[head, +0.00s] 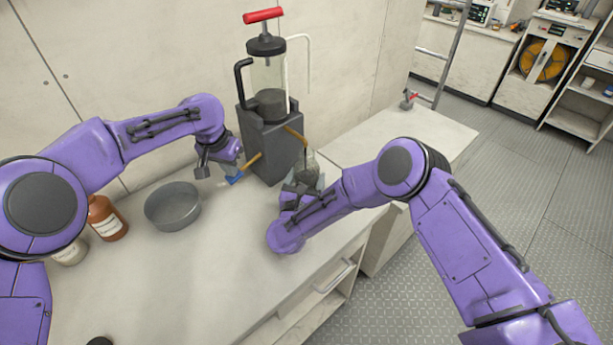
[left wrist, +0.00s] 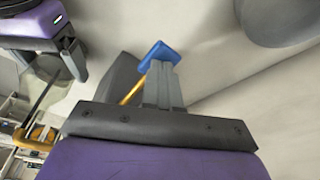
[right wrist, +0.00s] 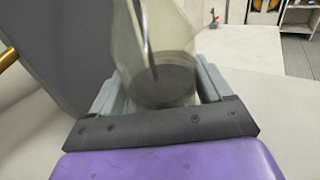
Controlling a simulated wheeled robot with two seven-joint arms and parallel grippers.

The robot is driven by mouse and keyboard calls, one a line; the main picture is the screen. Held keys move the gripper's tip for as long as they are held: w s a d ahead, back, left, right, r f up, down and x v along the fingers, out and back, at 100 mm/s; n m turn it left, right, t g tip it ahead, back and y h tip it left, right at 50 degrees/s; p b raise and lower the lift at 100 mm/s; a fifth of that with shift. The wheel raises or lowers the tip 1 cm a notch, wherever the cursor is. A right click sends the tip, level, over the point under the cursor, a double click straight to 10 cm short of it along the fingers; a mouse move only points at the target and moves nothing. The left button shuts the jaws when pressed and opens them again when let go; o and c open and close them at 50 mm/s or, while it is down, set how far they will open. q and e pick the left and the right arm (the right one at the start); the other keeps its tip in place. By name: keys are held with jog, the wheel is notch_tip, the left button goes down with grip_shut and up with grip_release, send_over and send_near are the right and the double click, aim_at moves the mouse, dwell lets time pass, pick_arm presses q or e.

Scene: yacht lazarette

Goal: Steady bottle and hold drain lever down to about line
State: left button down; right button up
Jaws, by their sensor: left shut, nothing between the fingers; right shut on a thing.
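The dark extractor stand (head: 270,145) holds a clear cylinder with a black lid and red T-handle (head: 263,15). A brass drain lever with a blue tip (head: 235,179) sticks out from the stand's lower left. My left gripper (head: 228,172) is shut and empty at the blue tip; in the left wrist view its closed fingers (left wrist: 160,80) overlap the blue tip (left wrist: 158,55). My right gripper (head: 303,178) is shut on the clear bottle (right wrist: 155,50), beside the stand under the brass spout (head: 295,135). Dark liquid (right wrist: 163,90) stands in the bottle's lower part. A line on the bottle cannot be made out.
A grey round pan (head: 173,207) stands on the bench left of the stand. A brown bottle (head: 108,220) and a pale jar (head: 70,252) are near my left arm.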

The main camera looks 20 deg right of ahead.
pick_arm(q)
notch_tip(320, 180, up, 7)
dwell(0.6)
dwell(0.7)
pick_arm(e)
jog(key=o, duration=1.2)
